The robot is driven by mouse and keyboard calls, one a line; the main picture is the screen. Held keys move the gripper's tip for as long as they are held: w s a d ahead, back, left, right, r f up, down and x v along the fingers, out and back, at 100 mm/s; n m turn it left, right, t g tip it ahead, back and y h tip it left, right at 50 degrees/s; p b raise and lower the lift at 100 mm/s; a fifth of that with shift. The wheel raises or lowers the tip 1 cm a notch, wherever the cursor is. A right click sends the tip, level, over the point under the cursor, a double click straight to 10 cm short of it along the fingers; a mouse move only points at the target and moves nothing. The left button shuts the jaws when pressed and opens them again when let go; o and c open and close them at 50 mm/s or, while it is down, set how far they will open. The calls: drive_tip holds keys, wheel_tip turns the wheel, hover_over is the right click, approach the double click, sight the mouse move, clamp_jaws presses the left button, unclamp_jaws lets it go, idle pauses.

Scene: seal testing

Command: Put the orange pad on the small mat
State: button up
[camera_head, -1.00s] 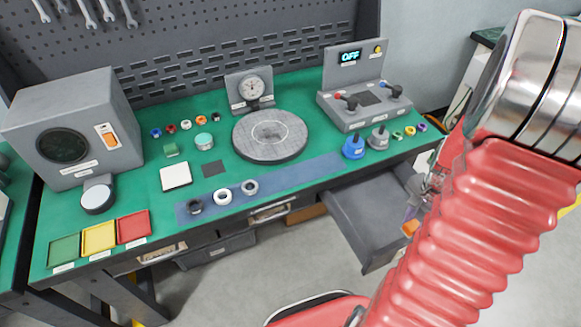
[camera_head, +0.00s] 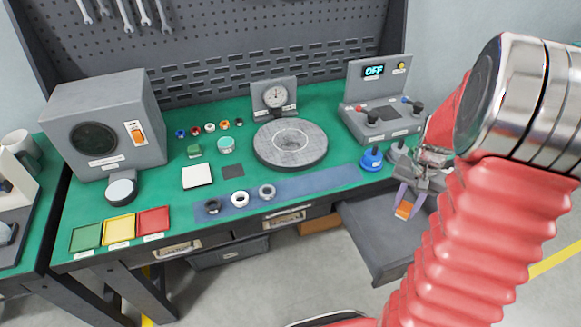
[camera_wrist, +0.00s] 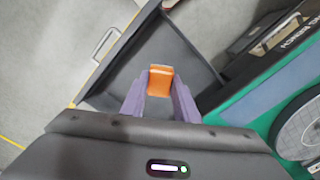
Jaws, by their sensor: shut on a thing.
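The orange pad (camera_head: 403,211) is held between the purple fingers of my gripper (camera_head: 408,202). In the wrist view the pad (camera_wrist: 160,84) sits between the fingertips, with a paler band near its far edge. My gripper holds it over the open grey drawer (camera_head: 372,240), in front of the bench's right part.
The round plate (camera_head: 290,146), a blue strip with several rings (camera_head: 298,183), a blue weight (camera_head: 371,159) and the control box (camera_head: 385,117) stand on the bench. Coloured trays (camera_head: 119,231) lie at front left. The bench's front edge lies between my gripper and the mat.

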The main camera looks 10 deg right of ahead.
drive_tip(key=w+a+r+n, duration=0.3)
drive_tip(key=w+a+n, duration=0.3)
drive_tip(key=w+a, duration=0.7)
drive_tip(key=w+a+n, duration=0.2)
drive_tip(key=a, duration=0.5)
drive_tip(key=w+a+n, duration=0.1)
drive_tip(key=w+a, duration=0.1)
drive_tip(key=a, duration=0.6)
drive_tip(key=shift+w+r+n, duration=0.25)
drive_tip(key=shift+r+n, duration=0.15)
